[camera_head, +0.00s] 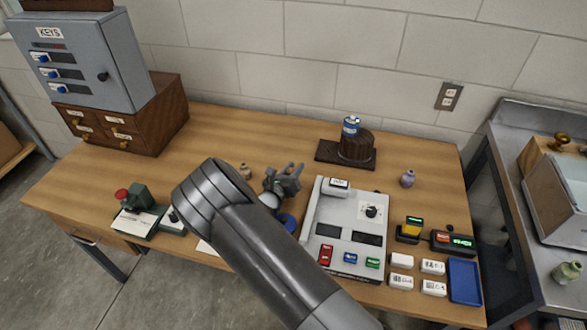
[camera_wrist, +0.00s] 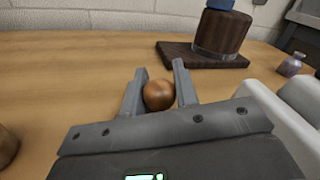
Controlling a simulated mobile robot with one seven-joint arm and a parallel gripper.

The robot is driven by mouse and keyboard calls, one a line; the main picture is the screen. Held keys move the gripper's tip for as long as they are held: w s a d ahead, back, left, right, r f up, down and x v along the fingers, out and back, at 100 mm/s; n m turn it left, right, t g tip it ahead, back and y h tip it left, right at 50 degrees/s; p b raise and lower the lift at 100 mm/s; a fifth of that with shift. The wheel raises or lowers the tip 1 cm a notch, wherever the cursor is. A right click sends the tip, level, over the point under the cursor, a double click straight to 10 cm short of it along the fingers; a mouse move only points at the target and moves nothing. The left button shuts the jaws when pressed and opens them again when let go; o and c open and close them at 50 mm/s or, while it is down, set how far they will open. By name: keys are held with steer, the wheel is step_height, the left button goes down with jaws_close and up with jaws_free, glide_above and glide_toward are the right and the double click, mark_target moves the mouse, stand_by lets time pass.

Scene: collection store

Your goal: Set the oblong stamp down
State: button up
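My gripper (camera_head: 289,170) is over the middle of the wooden table, left of the grey console. In the wrist view, a round brown wooden knob (camera_wrist: 158,95) sits between the fingers, which close around both sides of it. It looks like the handle of the oblong stamp; the stamp's body and base are hidden behind the gripper. I cannot tell whether its underside touches the table. In the head view my arm and gripper hide the stamp. A blue round pad (camera_head: 287,222) lies on the table just below the gripper in the picture.
The grey console (camera_head: 345,218) stands close on the right. A small brown object (camera_head: 245,171) stands left of the gripper. A dark board (camera_head: 330,153) bearing a brown cylinder (camera_head: 356,146) lies behind. A green press (camera_head: 137,196) is at the left front. Bare tabletop (camera_head: 240,135) lies toward the wall.

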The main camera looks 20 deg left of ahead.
steer(key=o, duration=0.4)
steer(key=shift+r, duration=0.15)
steer(key=v, duration=1.2)
steer(key=shift+s, duration=0.1)
steer(key=s+d+r+m+g+h, duration=0.1)
steer(key=d+r+m+g+h, duration=0.1)
steer(key=d+r+m+g, duration=0.45)
steer(key=d+r+m+g+h, duration=0.15)
steer(key=d+r+m, duration=0.25)
steer(key=d+m, duration=0.55)
steer(key=s+d+r+m+g+h, duration=0.15)
steer(key=d+r+m+g, duration=0.35)
steer(key=d, duration=0.6)
steer(key=s+d+r+m+y, duration=0.4)
steer(key=s+r+m, duration=0.3)
steer(key=s+m, duration=0.1)
steer(key=s+d+r+m+t+y, duration=0.1)
steer(key=s+d+r+m+y, duration=0.4)
steer(key=s, duration=0.6)
step_height(320, 180, up, 3)
steer(key=m, duration=0.3)
steer(key=shift+s+d+f+m, duration=0.2)
steer(key=shift+d+f+m, duration=0.05)
steer(key=shift+m, duration=0.05)
